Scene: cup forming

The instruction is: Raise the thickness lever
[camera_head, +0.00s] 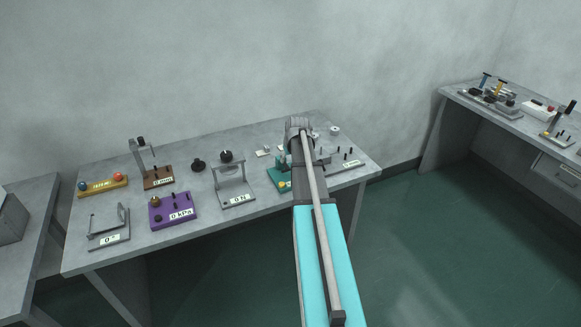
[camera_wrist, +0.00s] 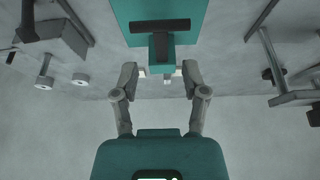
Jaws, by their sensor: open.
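My gripper (camera_wrist: 159,76) is open in the wrist view, its two grey fingers apart. A teal device (camera_wrist: 197,12) with a dark crossbar (camera_wrist: 160,26) on a short stem lies just beyond the fingertips. Small pale pieces show beside its narrow lower part, near the fingertips; I cannot tell whether they touch. I see nothing held. In the head view my arm covers the gripper and part of the teal device (camera_head: 276,182). No part is marked as the thickness lever. A brown instrument (camera_head: 157,182) with a small display and a dark-topped stand is at the back left.
The grey table (camera_head: 120,258) also holds a purple box (camera_head: 173,212), a grey frame stand (camera_head: 235,190), a yellow block (camera_head: 103,187) and an angle tool (camera_head: 109,239). Dark knobs lie near the middle. More instruments stand on a right-hand bench (camera_head: 535,124).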

